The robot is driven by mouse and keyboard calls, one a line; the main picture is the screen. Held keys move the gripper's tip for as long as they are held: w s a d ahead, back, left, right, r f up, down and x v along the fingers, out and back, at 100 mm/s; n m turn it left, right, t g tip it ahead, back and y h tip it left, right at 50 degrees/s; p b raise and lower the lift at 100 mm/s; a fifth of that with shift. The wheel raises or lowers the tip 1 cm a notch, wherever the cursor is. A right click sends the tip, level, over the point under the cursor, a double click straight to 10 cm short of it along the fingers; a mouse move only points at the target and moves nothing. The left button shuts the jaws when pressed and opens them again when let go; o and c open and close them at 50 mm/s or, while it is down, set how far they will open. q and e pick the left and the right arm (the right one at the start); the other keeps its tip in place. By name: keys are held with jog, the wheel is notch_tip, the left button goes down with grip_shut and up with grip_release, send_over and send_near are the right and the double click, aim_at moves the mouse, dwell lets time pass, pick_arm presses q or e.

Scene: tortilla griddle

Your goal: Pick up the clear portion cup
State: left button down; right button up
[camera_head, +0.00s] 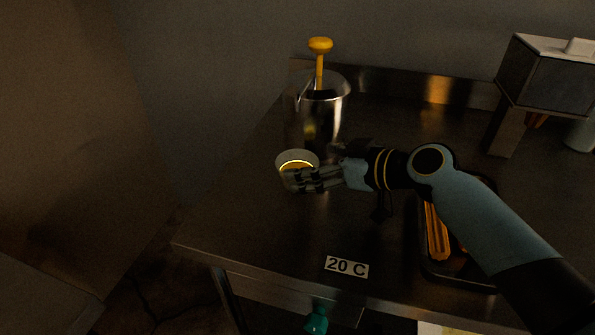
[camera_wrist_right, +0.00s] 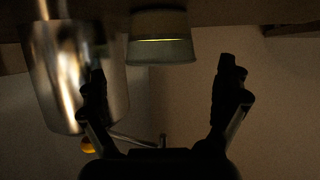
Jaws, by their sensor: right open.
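The clear portion cup (camera_head: 297,157) stands near the left edge of the steel table in the head view, with a yellow band showing inside its rim. In the right wrist view the cup (camera_wrist_right: 161,50) appears at the top, pale and tapered, lined up with the gap between my fingers. My right gripper (camera_head: 292,181) reaches in from the right and its fingers overlap the cup's near side in the head view. In the wrist view the gripper (camera_wrist_right: 164,72) is open with nothing in it. Contact with the cup cannot be told. My left gripper is out of view.
A steel pitcher (camera_head: 317,115) with a yellow-knobbed plunger stands just behind the cup. A dark tray (camera_head: 463,272) with orange strips lies right, partly under my arm. A boxy machine (camera_head: 545,78) stands at back right. The table's front left is clear around a "20 C" label (camera_head: 346,267).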

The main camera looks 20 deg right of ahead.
jog(key=x, duration=0.2)
jog(key=shift+w+a, duration=0.15)
jog(key=shift+w, duration=0.1)
jog(key=shift+w+a+f, duration=0.1)
jog(key=shift+w+a, duration=0.05)
jog(key=c, duration=1.2)
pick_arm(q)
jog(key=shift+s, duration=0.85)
pick_arm(e)
jog(key=shift+c, duration=0.2)
